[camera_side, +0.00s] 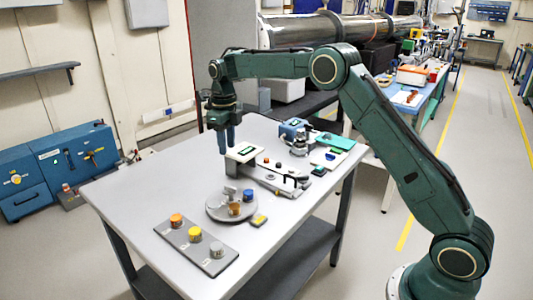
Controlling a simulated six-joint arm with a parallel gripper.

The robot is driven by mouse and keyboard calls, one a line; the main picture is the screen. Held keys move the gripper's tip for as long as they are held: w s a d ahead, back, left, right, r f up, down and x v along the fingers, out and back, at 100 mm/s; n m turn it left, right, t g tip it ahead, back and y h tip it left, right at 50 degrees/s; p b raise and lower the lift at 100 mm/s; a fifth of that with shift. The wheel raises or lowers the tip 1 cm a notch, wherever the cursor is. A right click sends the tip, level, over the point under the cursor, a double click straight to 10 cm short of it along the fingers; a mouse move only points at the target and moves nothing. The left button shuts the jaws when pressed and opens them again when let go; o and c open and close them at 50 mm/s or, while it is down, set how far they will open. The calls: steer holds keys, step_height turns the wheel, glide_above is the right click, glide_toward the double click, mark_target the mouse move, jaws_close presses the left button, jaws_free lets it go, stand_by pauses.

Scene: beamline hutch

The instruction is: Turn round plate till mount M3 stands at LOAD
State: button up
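The round plate (216,212) is a grey disc lying flat on the table. It carries a blue-topped mount (248,195) at its right, an orange-brown mount (234,208) at the front, and a grey upright piece (230,192) toward the back. Labels are too small to read, so I cannot tell which mount is M3. A small yellow block (259,220) sits just off the plate's front right edge; I cannot read whether it marks LOAD. My gripper (226,152) points down, above and behind the plate, clear of it. I cannot tell its finger gap.
A grey board (196,246) with orange, yellow and grey-topped knobs lies in front of the plate. A white-topped device (245,152) stands close beside my gripper, with a grey rail assembly (280,182) to its right. The table's left side (140,190) is bare.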

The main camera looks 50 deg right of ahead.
mark_target(230, 187)
steer(key=n, duration=3.5)
steer(key=shift+f, duration=0.1)
step_height(230, 187, down, 14)
steer(key=shift+r, duration=0.1)
jaws_close()
